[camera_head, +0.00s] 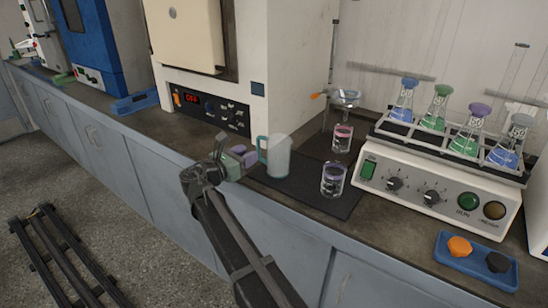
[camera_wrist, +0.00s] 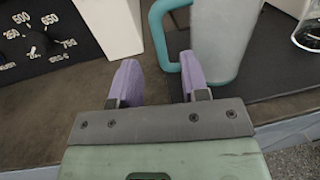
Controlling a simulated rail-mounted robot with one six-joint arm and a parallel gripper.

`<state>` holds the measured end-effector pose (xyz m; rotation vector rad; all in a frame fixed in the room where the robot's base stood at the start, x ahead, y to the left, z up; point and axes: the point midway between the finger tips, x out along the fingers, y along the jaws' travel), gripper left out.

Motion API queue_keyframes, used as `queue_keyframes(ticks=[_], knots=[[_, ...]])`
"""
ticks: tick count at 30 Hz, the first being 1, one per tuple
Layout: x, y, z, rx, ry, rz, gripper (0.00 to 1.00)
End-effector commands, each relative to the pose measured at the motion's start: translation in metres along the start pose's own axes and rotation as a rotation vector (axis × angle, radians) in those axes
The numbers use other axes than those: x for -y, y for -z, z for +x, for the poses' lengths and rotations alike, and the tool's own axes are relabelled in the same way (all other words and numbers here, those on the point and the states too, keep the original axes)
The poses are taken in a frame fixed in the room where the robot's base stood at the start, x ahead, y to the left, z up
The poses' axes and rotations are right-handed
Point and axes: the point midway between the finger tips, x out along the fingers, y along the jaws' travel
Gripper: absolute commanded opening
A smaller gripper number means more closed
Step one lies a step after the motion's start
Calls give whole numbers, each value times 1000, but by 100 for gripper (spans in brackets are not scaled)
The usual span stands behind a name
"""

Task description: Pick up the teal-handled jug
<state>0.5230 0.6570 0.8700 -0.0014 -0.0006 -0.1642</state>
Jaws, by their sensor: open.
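The jug (camera_head: 279,158) is pale grey-white with a teal handle (camera_head: 262,149) on its left side. It stands upright on a dark mat on the counter. My gripper (camera_head: 245,154) is just left of the handle, at about handle height in the head view. In the wrist view the two purple fingertips (camera_wrist: 157,82) are apart with nothing between them. The jug body (camera_wrist: 222,40) is beyond the right finger, and the teal handle (camera_wrist: 163,35) is ahead, just beyond the fingertips. Whether the right finger touches the handle I cannot tell. The jug's top is out of the wrist view.
A glass beaker (camera_head: 333,180) stands right of the jug on the mat (camera_head: 300,192). A funnel stand with another beaker (camera_head: 342,138) is behind. A shaker with flasks (camera_head: 440,185) is at right, with a blue tray (camera_head: 447,268) in front. An oven panel (camera_head: 205,108) is behind left.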

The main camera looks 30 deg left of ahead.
Motion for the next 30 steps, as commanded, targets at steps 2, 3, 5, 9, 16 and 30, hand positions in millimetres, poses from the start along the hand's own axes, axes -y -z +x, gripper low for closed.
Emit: queue_keyframes(ticks=[2, 3, 5, 9, 16, 30], knots=[[0, 0, 5, 0, 0, 0, 42], [0, 1, 10, 0, 0, 0, 42], [0, 1, 21, -1, 2, 1, 42], [0, 1, 47, -1, 2, 1, 42], [1, 1, 51, -1, 0, 1, 42], [1, 1, 51, -1, 0, 1, 0]])
